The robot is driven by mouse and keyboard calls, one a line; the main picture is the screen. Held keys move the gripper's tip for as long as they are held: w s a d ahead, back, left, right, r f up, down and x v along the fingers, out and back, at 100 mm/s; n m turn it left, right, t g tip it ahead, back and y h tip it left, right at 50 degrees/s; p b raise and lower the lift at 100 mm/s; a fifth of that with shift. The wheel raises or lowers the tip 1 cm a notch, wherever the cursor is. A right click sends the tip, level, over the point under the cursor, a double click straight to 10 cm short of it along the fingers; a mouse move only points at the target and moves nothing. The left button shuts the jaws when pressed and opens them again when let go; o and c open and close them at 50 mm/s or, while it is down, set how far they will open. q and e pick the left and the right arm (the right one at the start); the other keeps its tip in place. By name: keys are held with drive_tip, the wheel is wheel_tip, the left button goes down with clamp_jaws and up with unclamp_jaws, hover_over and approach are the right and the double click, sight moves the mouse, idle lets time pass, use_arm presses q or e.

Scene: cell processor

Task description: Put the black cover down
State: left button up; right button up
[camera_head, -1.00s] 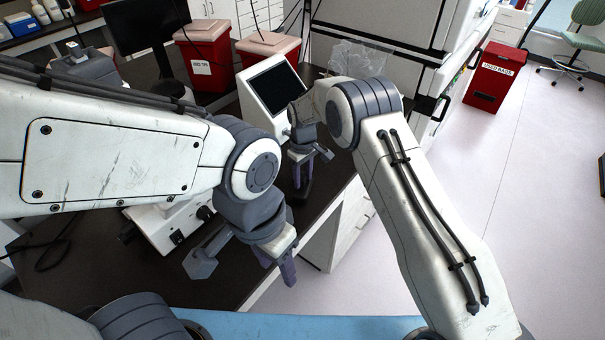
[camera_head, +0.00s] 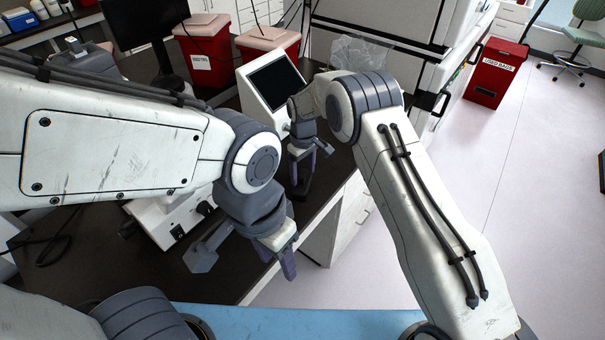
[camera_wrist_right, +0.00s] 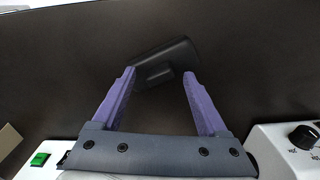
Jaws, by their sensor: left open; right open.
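The black cover (camera_wrist_right: 166,62) lies on the dark bench top in the right wrist view, tilted across the picture. It sits just beyond and partly between the purple fingertips of my right gripper (camera_wrist_right: 160,72), which is open. A gap shows between the cover and at least the right finger. In the head view my right gripper (camera_head: 303,166) is low over the bench near its right edge, and a dark shape under it blends with the bench. My left gripper (camera_head: 277,262) is open and empty, pointing down by the bench's front edge.
A white device with a dark screen (camera_head: 272,85) stands behind my right gripper. A white instrument with knobs (camera_head: 172,222) is on the bench at left, partly behind my left arm. Red bins (camera_head: 207,58) stand at the back.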

sight(303, 175)
wheel_tip(303, 175, up, 10)
drive_tip(key=r+b, duration=0.1)
drive_tip(key=b, duration=0.3)
drive_tip(key=s+a+r, duration=0.2)
drive_tip(key=s+r, duration=0.4)
drive_tip(key=s, duration=0.4)
drive_tip(key=s+d+m, duration=0.1)
drive_tip(key=s+d, duration=0.3)
drive_tip(key=s, duration=0.9)
drive_tip(key=s+d+m+y, duration=0.1)
drive_tip(key=s+d, duration=0.3)
drive_tip(key=s, duration=1)
drive_tip(key=shift+s+d, duration=0.25)
drive_tip(key=shift+s, duration=0.05)
drive_tip(key=shift+f, duration=0.1)
